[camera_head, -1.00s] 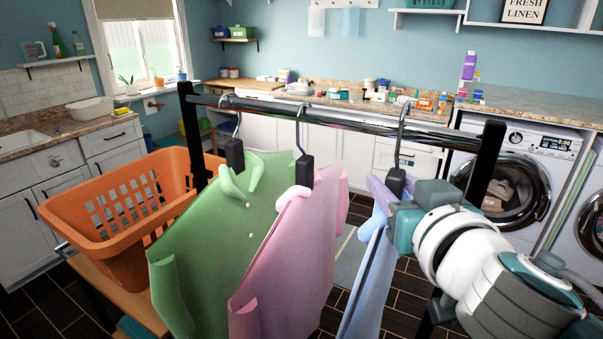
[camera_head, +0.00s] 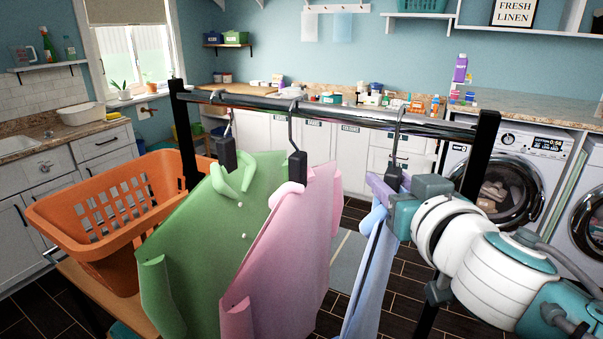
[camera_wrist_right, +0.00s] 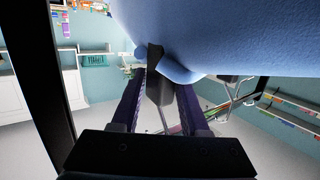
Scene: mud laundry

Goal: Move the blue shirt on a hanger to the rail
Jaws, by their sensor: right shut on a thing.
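The blue shirt (camera_head: 368,268) hangs from a hanger with a dark block (camera_head: 393,178) and a metal hook (camera_head: 397,135). The hook's top overlaps the rail (camera_head: 330,111) near its right end; I cannot tell if its weight rests there. My right gripper (camera_head: 384,192) is shut on the hanger's dark block, just below the rail. In the right wrist view its fingers (camera_wrist_right: 160,85) are on both sides of that block (camera_wrist_right: 157,65), with the blue shirt (camera_wrist_right: 225,35) close above. My left gripper is not in view.
A green shirt (camera_head: 205,240) and a pink shirt (camera_head: 285,250) hang on the rail to the left. The rack's black posts (camera_head: 185,140) stand at both ends, the right post (camera_head: 480,155) close to my arm. An orange basket (camera_head: 110,225) sits at left.

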